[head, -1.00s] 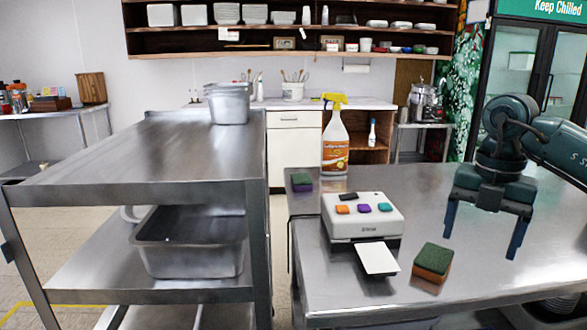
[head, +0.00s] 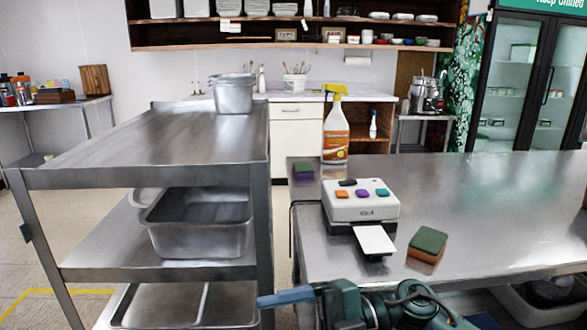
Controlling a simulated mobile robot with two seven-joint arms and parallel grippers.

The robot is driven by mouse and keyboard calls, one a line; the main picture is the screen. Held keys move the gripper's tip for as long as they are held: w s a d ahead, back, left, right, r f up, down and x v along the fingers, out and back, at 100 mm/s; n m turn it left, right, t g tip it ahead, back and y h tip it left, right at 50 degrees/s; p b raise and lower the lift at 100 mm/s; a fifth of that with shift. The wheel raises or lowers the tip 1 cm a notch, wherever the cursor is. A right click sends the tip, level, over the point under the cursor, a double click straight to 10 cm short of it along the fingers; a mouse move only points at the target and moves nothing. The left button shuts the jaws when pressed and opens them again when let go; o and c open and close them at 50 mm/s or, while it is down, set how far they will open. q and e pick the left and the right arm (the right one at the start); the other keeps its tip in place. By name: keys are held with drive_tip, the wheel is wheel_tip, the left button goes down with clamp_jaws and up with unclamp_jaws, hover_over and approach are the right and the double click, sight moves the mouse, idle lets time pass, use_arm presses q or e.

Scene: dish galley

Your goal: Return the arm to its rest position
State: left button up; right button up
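My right gripper (head: 290,298) is low at the bottom edge of the head view, in front of the steel counter (head: 480,205). It is turned sideways with one blue-grey finger pointing left. The other finger is not visible, so I cannot tell its opening. Nothing shows held at the visible finger. My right arm (head: 405,306) runs right from it along the bottom edge. My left gripper is not in view.
A steel shelf cart (head: 150,177) stands left. The counter's right side is clear.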

drive_tip(key=w+d+f+m+t+h, duration=0.1)
drive_tip(key=d+f+m+t+h, duration=0.2)
drive_tip(key=m+t, duration=0.85)
drive_tip(key=w+d+f+m+t+h, duration=0.2)
drive_tip(key=d+m+t, duration=0.2)
drive_tip(key=m+t, duration=0.8)
drive_tip(key=s+d+f+m+g+h, duration=0.3)
drive_tip(key=s+d+f+m+h, duration=0.15)
drive_tip(key=f, duration=0.25)
drive_tip(key=s+d+f+m+g+h, duration=0.3)
drive_tip(key=s+d+f+h, duration=0.15)
drive_tip(key=f, duration=0.35)
use_arm(q)
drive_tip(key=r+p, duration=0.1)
drive_tip(key=p, duration=0.3)
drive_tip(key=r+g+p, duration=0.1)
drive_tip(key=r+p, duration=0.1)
drive_tip(key=p, duration=0.3)
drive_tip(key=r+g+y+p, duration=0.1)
drive_tip(key=p, duration=0.4)
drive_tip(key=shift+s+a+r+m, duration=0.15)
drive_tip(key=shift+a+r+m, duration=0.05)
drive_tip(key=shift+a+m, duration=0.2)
use_arm(e)
drive_tip(key=shift+n+g, duration=0.3)
drive_tip(key=shift+g, duration=0.65)
drive_tip(key=r, duration=0.4)
drive_tip(key=shift+s+a+r, duration=0.2)
drive_tip(key=shift+s, duration=0.1)
